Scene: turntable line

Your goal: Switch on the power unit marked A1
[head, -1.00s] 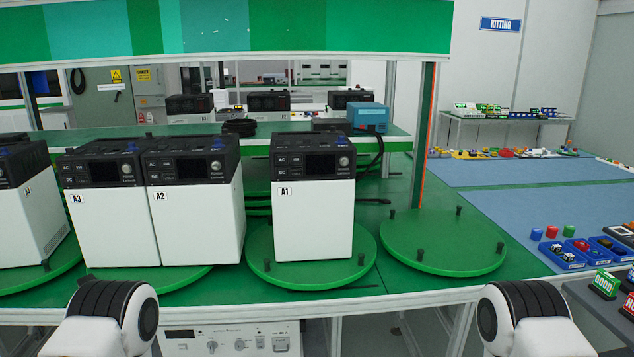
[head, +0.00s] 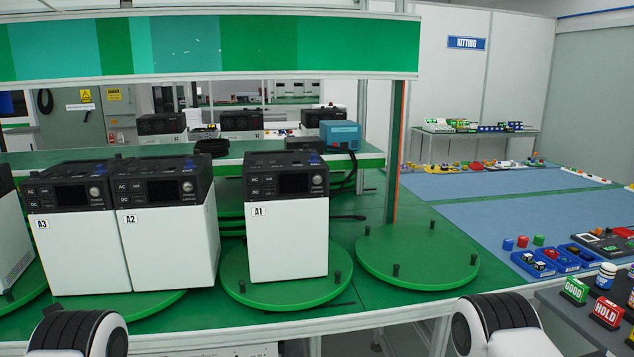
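The power unit marked A1 (head: 288,236) stands upright on a round green turntable (head: 250,293) in the middle of the head view. Its body is white. Its black upper panel (head: 287,182) faces me with a dark display, a round knob at the right and small buttons marked AC and DC at the left. The display shows no light that I can make out. My two arms show only as white and black links at the bottom edge, left and right. Both grippers are out of view, and nothing of mine touches the unit.
Units A2 (head: 170,245) and A3 (head: 82,255) stand close together left of A1, with another unit partly cut off. An empty turntable (head: 418,257) with short black pegs is right of A1. At the right are blue bins (head: 530,263) and GOOD (head: 573,291) and HOLD (head: 606,312) signs.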

